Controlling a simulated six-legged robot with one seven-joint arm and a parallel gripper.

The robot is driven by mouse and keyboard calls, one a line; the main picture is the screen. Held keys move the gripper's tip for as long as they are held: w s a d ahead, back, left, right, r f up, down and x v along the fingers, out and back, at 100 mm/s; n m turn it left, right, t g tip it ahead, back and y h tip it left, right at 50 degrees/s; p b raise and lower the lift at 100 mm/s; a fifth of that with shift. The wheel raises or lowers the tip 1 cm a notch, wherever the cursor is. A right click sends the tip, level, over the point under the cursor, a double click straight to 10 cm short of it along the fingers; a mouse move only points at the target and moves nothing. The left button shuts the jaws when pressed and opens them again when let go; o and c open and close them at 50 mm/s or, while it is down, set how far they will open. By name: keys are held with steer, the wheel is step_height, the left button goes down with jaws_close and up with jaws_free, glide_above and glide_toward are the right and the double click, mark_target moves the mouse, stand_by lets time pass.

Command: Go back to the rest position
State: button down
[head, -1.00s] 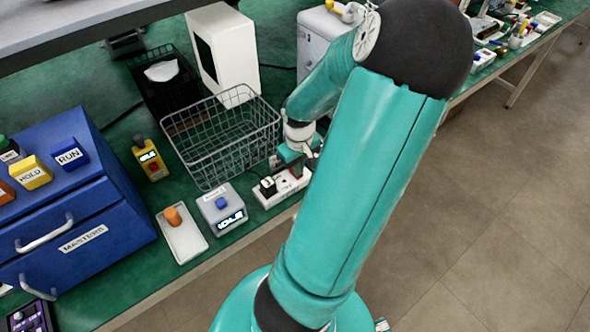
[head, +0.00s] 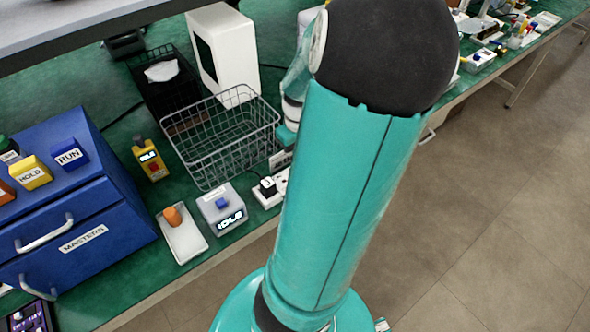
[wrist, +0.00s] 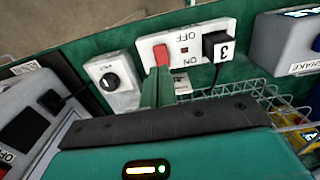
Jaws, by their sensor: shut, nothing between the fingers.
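My gripper (wrist: 158,78) shows in the wrist view as two green fingers pressed together, with nothing between them. Its tips appear just below the red switch (wrist: 161,54) of a white power strip (wrist: 222,28) marked OFF and ON; I cannot tell whether they touch it. A black plug marked 3 (wrist: 217,46) sits in the strip. In the head view my arm covers the gripper and part of the strip (head: 265,200).
A wire basket (head: 222,140) stands close to the strip. A grey IDLE box (head: 222,208), a white tray (head: 184,240) with an orange piece, and a yellow device (head: 150,160) lie left. A dial box (wrist: 112,82) is beside the strip. Floor (head: 480,240) is clear at right.

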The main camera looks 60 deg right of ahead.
steer(key=shift+r, duration=0.4)
stand_by(0.3)
